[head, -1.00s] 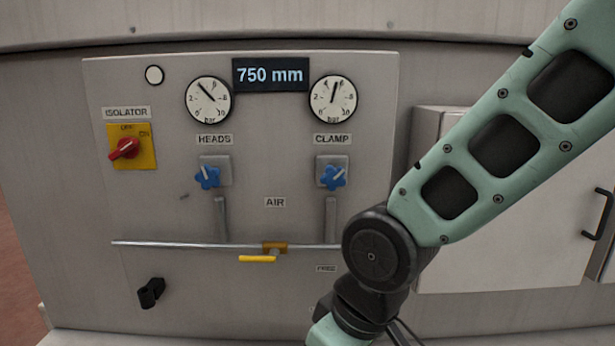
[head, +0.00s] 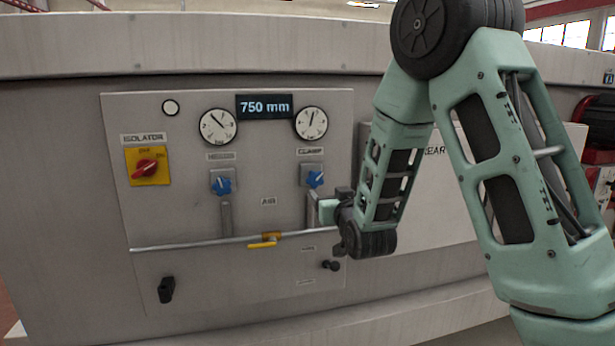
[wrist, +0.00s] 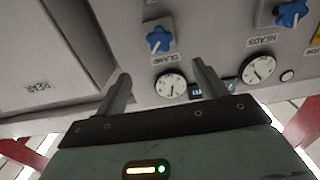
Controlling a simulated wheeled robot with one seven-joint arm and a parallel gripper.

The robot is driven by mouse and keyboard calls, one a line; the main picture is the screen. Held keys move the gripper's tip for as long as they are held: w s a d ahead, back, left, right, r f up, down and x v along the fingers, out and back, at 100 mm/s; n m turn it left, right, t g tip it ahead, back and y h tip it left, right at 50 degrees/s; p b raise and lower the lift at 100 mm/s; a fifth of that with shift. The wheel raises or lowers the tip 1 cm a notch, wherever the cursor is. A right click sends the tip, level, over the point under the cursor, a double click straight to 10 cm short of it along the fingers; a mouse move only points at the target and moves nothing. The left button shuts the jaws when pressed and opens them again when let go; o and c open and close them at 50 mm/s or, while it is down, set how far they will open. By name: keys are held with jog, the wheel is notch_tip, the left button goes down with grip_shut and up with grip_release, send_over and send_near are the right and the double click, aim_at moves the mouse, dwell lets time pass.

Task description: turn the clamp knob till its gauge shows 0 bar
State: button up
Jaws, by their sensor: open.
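The clamp knob (head: 315,179) is a blue lobed knob with a white mark on the grey panel, under the CLAMP label. The clamp gauge (head: 311,123) above it has its needle nearly upright, leaning slightly right, around mid-scale and not at 0. In the wrist view, turned upside down, the clamp knob (wrist: 160,38) lies beyond and between my gripper's (wrist: 161,73) two spread fingers. The fingers are apart, empty and not seen touching the knob. The clamp gauge (wrist: 171,84) also shows between them.
The similar heads knob (head: 221,183) and heads gauge (head: 217,125) are to the left. A red isolator switch (head: 146,168) is further left. A metal rail (head: 195,244) with a yellow lever (head: 263,244) crosses below. A pale box (head: 450,190) stands right, behind my arm.

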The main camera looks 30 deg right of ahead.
aim_at(316, 178)
jog(key=p+x, duration=0.7)
jog(key=x, duration=0.8)
jog(key=shift+w, duration=0.2)
jog(key=shift+p+x, duration=0.4)
jog(key=shift+x, duration=0.45)
jog(key=shift+f, duration=0.15)
jog(key=c, duration=1)
